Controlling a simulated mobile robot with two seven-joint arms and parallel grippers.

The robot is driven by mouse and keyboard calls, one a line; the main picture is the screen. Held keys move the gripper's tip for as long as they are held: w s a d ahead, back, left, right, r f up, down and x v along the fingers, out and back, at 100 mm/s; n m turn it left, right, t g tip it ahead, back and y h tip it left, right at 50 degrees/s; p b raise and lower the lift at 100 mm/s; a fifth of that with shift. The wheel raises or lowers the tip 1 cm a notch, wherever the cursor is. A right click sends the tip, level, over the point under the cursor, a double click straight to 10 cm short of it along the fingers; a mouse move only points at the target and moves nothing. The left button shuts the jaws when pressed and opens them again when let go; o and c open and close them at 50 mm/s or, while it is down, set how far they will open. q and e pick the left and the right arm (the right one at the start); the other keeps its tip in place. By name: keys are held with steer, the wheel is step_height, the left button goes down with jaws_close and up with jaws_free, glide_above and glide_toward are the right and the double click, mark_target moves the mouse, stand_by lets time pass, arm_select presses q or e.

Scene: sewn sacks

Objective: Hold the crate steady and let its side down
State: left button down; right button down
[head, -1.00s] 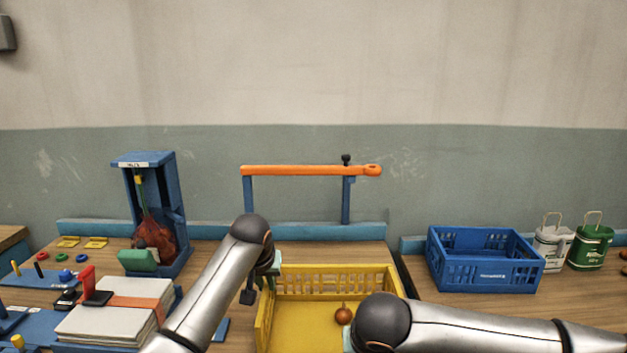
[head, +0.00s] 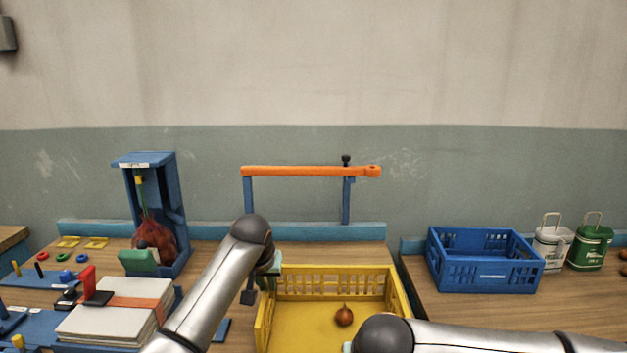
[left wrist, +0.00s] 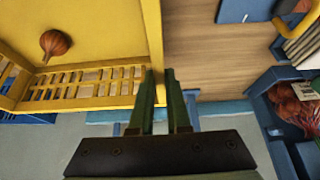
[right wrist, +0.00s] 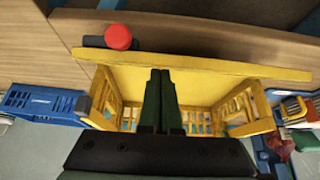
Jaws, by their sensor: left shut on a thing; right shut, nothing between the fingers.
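The yellow crate (head: 395,300) stands on the bench in front of me, with slotted walls and one brown onion (head: 344,315) on its floor. My left gripper (head: 270,279) is at the crate's left wall. In the left wrist view its fingers (left wrist: 165,88) are shut on that wall's edge, near the slotted far corner. My right gripper (right wrist: 160,78) is shut and empty, its fingertips against or just above the crate's near yellow side panel (right wrist: 225,72). I cannot tell whether they touch. A red knob (right wrist: 118,37) shows beside that panel. The near side is outside the head view.
An orange-barred frame (head: 310,171) stands behind. At left are a blue stand (head: 178,220) with a netted sack and a strapped stack (head: 115,318). Bench is bare between the crates.

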arm_select(q)
steer(key=shift+w+a, duration=0.1)
steer(key=shift+a, duration=0.15)
arm_select(e)
steer(key=shift+s+f, duration=0.45)
steer(key=shift+f, duration=0.15)
steer(key=shift+w+d+r, duration=0.1)
steer(key=shift+w+r, duration=0.45)
steer(key=shift+w, duration=0.05)
steer(key=shift+w+r, duration=0.55)
steer(key=shift+r, duration=0.05)
arm_select(q)
steer(key=shift+d+f, duration=0.1)
steer(key=shift+d, duration=0.15)
arm_select(e)
step_height(320, 180, up, 8)
arm_select(q)
steer(key=c, duration=0.8)
jaws_free()
arm_select(e)
steer(key=shift+r, duration=0.15)
